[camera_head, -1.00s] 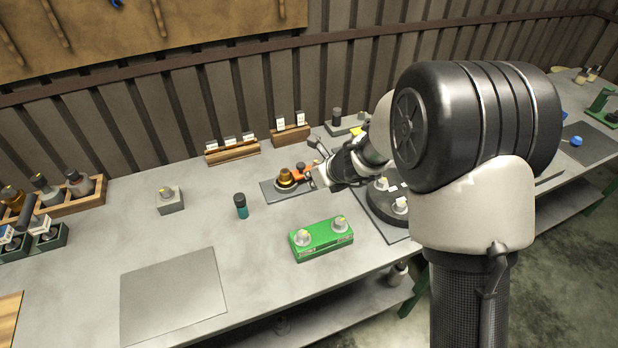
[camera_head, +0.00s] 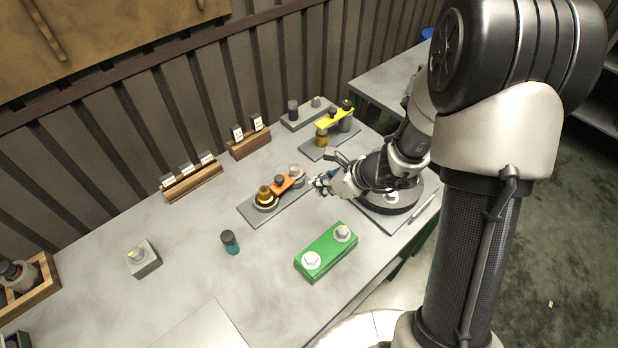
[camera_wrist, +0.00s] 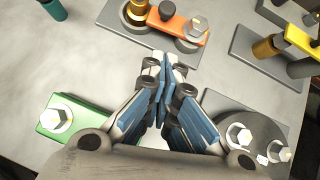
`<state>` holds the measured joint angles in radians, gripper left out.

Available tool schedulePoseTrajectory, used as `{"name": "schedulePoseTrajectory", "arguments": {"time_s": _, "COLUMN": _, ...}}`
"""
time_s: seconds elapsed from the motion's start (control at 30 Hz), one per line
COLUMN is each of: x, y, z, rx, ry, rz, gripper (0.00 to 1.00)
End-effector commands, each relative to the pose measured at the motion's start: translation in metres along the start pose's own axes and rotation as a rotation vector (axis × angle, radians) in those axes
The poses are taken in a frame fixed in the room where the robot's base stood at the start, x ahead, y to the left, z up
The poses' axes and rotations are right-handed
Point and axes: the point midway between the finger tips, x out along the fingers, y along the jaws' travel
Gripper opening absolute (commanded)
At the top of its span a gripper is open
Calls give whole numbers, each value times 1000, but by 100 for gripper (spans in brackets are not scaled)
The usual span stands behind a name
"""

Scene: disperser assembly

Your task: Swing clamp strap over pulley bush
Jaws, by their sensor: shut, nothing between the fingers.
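The orange clamp strap (camera_head: 288,183) lies on a grey plate, running from a bolted post (camera_head: 296,170) towards the brass pulley bush (camera_head: 265,195). A dark knob (camera_head: 279,180) stands on the strap. The strap's left end is close to the bush; I cannot tell whether it overlaps it. In the wrist view the strap (camera_wrist: 183,30) and its bolt (camera_wrist: 197,24) lie beyond my fingertips, and the bush (camera_wrist: 137,9) is cut by the top edge. My gripper (camera_wrist: 160,62) is shut and empty, apart from the strap. In the head view my gripper (camera_head: 318,184) is right of the post.
A green block (camera_head: 326,252) with two bolts stands in front. A round dark fixture (camera_head: 402,204) lies beneath my arm. A yellow strap (camera_head: 335,117) with posts stands behind. A teal-and-black bottle (camera_head: 230,243) and a grey block (camera_head: 142,259) stand left, with clear bench around them.

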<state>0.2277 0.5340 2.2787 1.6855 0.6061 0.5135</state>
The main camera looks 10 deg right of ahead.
Motion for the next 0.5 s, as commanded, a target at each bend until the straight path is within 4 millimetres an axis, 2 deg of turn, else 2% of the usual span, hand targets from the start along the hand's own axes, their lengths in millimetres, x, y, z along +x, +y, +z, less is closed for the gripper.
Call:
{"name": "schedulePoseTrajectory", "arguments": {"time_s": 0.03, "x": 14, "y": 1, "z": -2, "rx": -2, "ry": 2, "rz": 4, "gripper": 0}}
{"name": "schedulePoseTrajectory", "arguments": {"time_s": 0.3, "x": 73, "y": 1, "z": -2, "rx": -2, "ry": 2, "rz": 3, "gripper": 0}}
{"name": "schedulePoseTrajectory", "arguments": {"time_s": 0.37, "x": 84, "y": 1, "z": -2, "rx": -2, "ry": 2, "rz": 3, "gripper": 0}}
{"name": "schedulePoseTrajectory", "arguments": {"time_s": 0.5, "x": 98, "y": 1, "z": 15, "rx": -4, "ry": 1, "rz": 1, "gripper": 0}}
